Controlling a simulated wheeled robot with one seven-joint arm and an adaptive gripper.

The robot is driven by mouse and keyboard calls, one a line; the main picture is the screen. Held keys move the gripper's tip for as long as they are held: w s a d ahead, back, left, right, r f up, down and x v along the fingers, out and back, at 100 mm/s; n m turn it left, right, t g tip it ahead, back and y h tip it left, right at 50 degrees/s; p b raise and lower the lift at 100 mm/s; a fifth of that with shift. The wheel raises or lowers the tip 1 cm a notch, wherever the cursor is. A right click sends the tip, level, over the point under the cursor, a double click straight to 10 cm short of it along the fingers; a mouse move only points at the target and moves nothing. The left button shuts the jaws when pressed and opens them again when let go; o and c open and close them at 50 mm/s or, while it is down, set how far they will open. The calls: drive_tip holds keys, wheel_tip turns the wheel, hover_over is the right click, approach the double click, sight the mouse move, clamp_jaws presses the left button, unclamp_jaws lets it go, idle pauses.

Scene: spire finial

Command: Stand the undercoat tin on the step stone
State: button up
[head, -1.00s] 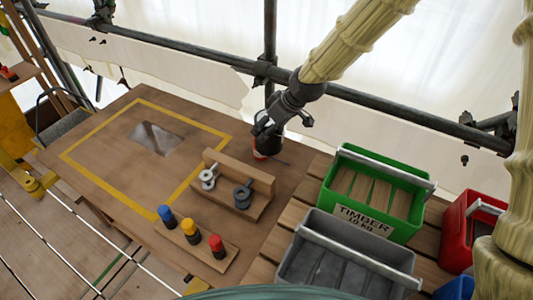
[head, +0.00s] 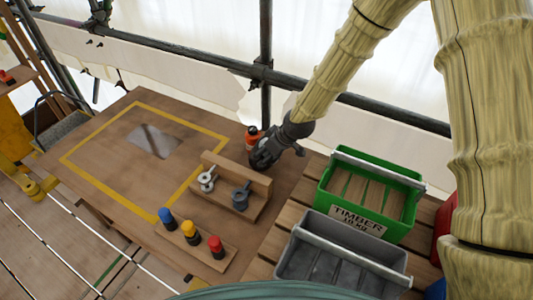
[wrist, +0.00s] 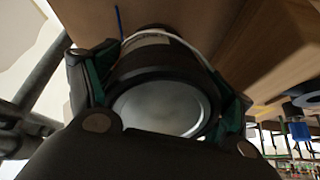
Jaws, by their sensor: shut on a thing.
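My gripper (head: 263,152) is shut on the undercoat tin, above the far right part of the wooden table. In the head view the tin (head: 253,136) shows orange-red and dark beyond the fingers, partly hidden by them. In the wrist view the tin (wrist: 160,105) is a dark cylinder with a pale grey round end facing the camera and a white band farther along. The fingers close on both sides of it. A flat grey patch (head: 153,141) lies inside the yellow outline on the table; I cannot tell whether it is the step stone.
A wooden rack (head: 238,180) with two grey metal pieces stands just in front of the gripper. A board (head: 196,246) holds blue, yellow and red-topped pieces. A green timber crate (head: 372,190) and a grey crate (head: 340,262) stand right. The outlined area is mostly clear.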

drive_tip(key=shift+w+f, duration=0.6)
drive_tip(key=shift+f, duration=0.3)
drive_tip(key=shift+s+r, duration=0.5)
drive_tip(key=shift+s, duration=0.15)
drive_tip(key=shift+w+f, duration=0.15)
drive_tip(key=shift+f, duration=0.05)
drive_tip(key=o, duration=2)
drive_tip(key=shift+w+f, duration=0.2)
drive_tip(key=shift+w, duration=0.05)
drive_tip(key=shift+s+r, duration=0.15)
drive_tip(key=shift+s, duration=0.05)
drive_tip(key=shift+w, duration=0.1)
drive_tip(key=b+v, duration=0.2)
drive_tip(key=v, duration=1)
drive_tip(key=shift+r, duration=0.1)
